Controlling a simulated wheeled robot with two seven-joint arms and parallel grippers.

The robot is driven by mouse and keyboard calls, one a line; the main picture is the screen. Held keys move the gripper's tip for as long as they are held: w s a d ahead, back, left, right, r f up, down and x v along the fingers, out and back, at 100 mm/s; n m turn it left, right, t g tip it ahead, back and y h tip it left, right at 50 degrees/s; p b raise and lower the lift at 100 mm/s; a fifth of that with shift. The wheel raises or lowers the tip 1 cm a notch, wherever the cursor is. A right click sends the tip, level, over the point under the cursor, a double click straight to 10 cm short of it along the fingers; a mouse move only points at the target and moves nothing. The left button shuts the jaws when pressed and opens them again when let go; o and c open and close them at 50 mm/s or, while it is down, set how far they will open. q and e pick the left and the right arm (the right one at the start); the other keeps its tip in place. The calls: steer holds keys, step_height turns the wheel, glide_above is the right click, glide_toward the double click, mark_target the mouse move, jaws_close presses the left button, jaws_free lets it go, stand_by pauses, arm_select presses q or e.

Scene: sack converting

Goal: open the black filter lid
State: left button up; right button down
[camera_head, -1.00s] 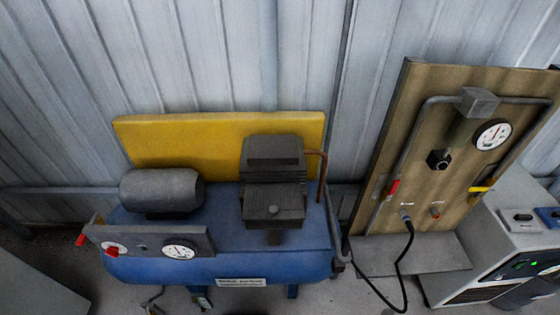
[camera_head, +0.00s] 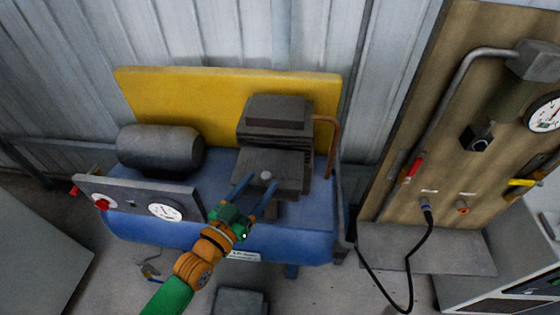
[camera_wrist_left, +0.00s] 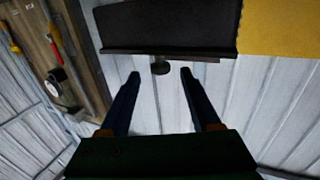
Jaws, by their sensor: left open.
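The black filter lid (camera_head: 285,165) is the dark front part of the pump block on the blue compressor, with a small round knob (camera_head: 266,175). It looks shut. In the left wrist view the dark lid (camera_wrist_left: 175,25) fills the top, with the knob (camera_wrist_left: 160,67) below its edge. My left gripper (camera_head: 261,184) is open, its two blue fingers reaching up towards the knob from the front. In the left wrist view the fingertips (camera_wrist_left: 163,74) are on either side of the knob, just short of it or level with it; contact cannot be told. My right gripper is out of view.
The blue tank (camera_head: 290,240) carries a grey motor (camera_head: 160,150), a gauge panel (camera_head: 135,198) and a yellow guard (camera_head: 190,100) behind. A copper pipe (camera_head: 333,140) runs right of the pump. A wooden board (camera_head: 420,150) with pipes and a black hose (camera_head: 413,270) stands right.

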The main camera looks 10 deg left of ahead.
mark_target(272, 174)
arm_select(q)
steer(key=x, duration=0.6)
steer(key=shift+r, duration=0.15)
steer(key=shift+w+d, duration=0.2)
steer(key=shift+w, duration=0.3)
steer(key=shift+s+a, duration=0.1)
steer(key=shift+s, duration=0.05)
jaws_close()
stand_by(0.5)
